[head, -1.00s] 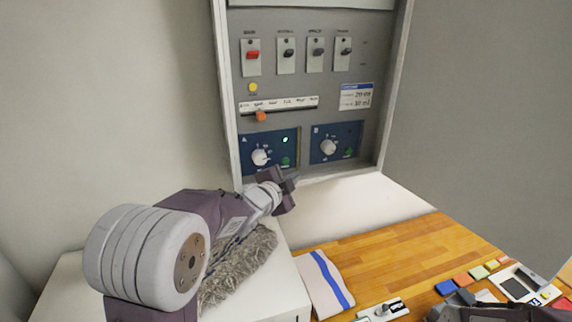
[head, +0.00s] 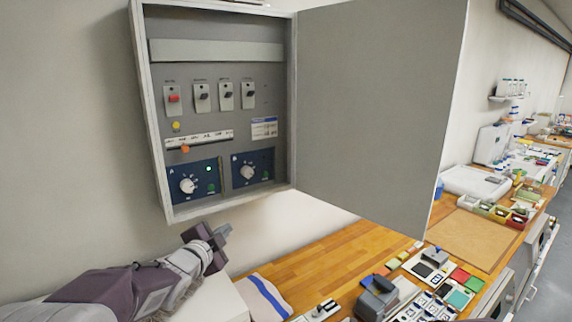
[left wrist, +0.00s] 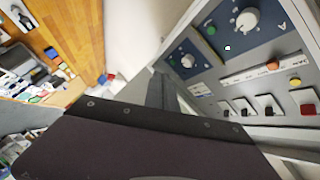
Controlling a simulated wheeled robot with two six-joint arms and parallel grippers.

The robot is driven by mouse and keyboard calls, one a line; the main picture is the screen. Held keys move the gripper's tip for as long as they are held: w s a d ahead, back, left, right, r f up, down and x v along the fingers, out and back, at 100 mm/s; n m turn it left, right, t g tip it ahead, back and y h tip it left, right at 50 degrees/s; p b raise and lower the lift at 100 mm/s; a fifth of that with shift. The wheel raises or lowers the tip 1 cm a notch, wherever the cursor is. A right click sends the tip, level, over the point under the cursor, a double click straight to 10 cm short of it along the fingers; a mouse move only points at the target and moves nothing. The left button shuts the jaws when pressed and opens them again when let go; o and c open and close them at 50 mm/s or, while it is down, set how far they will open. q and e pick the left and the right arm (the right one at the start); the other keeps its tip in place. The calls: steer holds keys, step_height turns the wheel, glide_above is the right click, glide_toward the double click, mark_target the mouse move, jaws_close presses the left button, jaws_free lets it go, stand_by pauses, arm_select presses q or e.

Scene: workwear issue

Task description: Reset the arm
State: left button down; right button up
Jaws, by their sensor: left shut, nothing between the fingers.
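My left gripper (head: 222,236) is shut and empty, a little below the lower edge of the open wall cabinet in the head view. Its arm comes in from the lower left. In the left wrist view the closed fingers (left wrist: 163,90) point toward the gap beside the control panel. The control panel (head: 270,100) holds a row of switches, one with a red lever (head: 174,99), an orange slider (head: 185,149), and two blue dial modules. My right gripper cannot be made out clearly.
The cabinet's open door (head: 380,100) stands out to the right. Below is a wooden bench (head: 325,248) with a blue-striped cloth (head: 266,296), coloured blocks and small devices. Further right are a brown mat (head: 470,238) and bins (head: 500,211).

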arm_select(q)
steer(key=s+f+n+g+b, duration=0.1)
steer(key=s+f+n+b, duration=0.1)
steer(key=f, duration=0.6)
steer(key=s+f+n+g+y+b, duration=0.1)
steer(key=s+f+b, duration=0.3)
steer(key=f, duration=0.4)
steer(key=s+a+f+n+g+y+b, duration=0.1)
steer(key=s+f+n+g+b, duration=0.1)
steer(key=f, duration=0.6)
steer(key=shift+s+n+g+b, duration=0.3)
steer(key=shift+s+g+b, duration=0.25)
steer(key=shift+b, duration=0.65)
steer(key=s+f+n+g, duration=0.4)
steer(key=s+f, duration=0.2)
steer(key=s, duration=0.4)
steer(key=s+f+n+g+b, duration=0.1)
steer(key=s+f+n+g, duration=0.3)
steer(key=s+f, duration=0.3)
steer(key=s+g, duration=0.1)
steer(key=s, duration=0.2)
steer(key=shift+a+n+y, duration=0.35)
steer(key=shift+n+y, duration=0.05)
arm_select(e)
step_height(320, 180, down, 13)
steer(key=shift+w, duration=0.4)
arm_select(q)
steer(key=shift+w+f, duration=0.1)
arm_select(e)
steer(key=shift+w+a, duration=0.1)
